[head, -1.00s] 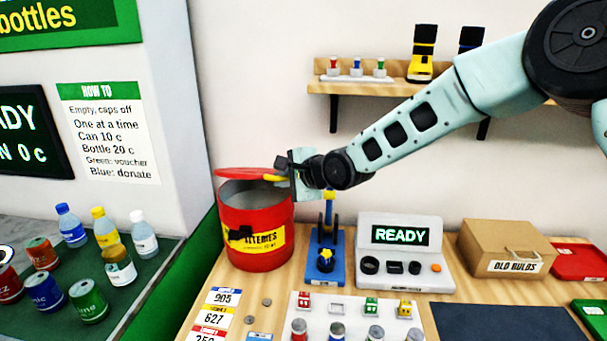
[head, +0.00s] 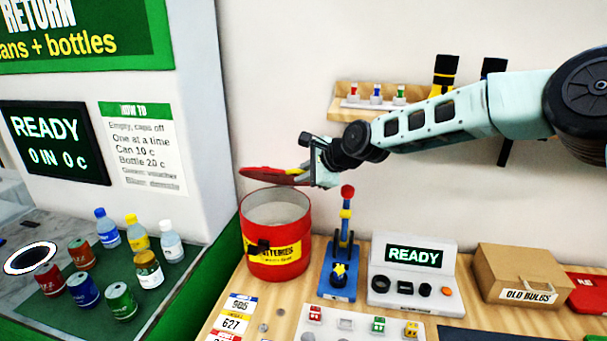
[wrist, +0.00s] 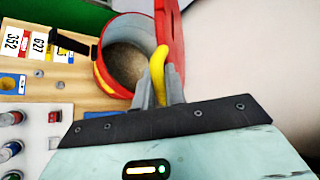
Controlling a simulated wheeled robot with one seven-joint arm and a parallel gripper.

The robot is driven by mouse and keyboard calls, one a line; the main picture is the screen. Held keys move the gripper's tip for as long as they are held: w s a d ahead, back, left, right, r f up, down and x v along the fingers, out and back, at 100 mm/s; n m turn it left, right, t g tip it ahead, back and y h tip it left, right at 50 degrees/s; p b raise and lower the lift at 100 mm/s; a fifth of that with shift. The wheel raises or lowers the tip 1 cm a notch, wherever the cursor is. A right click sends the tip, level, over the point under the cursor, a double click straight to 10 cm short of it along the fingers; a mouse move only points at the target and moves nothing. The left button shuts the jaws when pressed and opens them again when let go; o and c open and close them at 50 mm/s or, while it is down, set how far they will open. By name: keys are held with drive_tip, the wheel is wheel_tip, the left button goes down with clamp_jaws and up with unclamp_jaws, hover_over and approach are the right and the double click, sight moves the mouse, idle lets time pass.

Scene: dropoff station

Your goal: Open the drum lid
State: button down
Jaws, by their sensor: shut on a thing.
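The red drum (head: 277,262) with a yellow and black label stands on the wooden counter, left of the blue stand. Its red lid (head: 268,173) is raised clear of the rim, and the drum's open mouth shows. My gripper (head: 308,172) is above the drum's right rim. It also shows in the wrist view (wrist: 158,88), its fingers shut on the yellow lid handle (wrist: 158,62).
A blue stand with a red-knobbed lever (head: 343,240) is close right of the drum. A grey READY console (head: 413,275) and a cardboard box (head: 515,273) stand further right. Bottles and cans stand on the green mat (head: 180,268) at left. A wall shelf (head: 345,113) is behind my arm.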

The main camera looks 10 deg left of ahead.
drive_tip(key=c, duration=1.5)
unclamp_jaws()
drive_tip(key=shift+d, duration=0.1)
drive_tip(key=b+v, duration=0.7)
drive_tip(key=v, duration=1)
drive_tip(key=shift+s, duration=0.15)
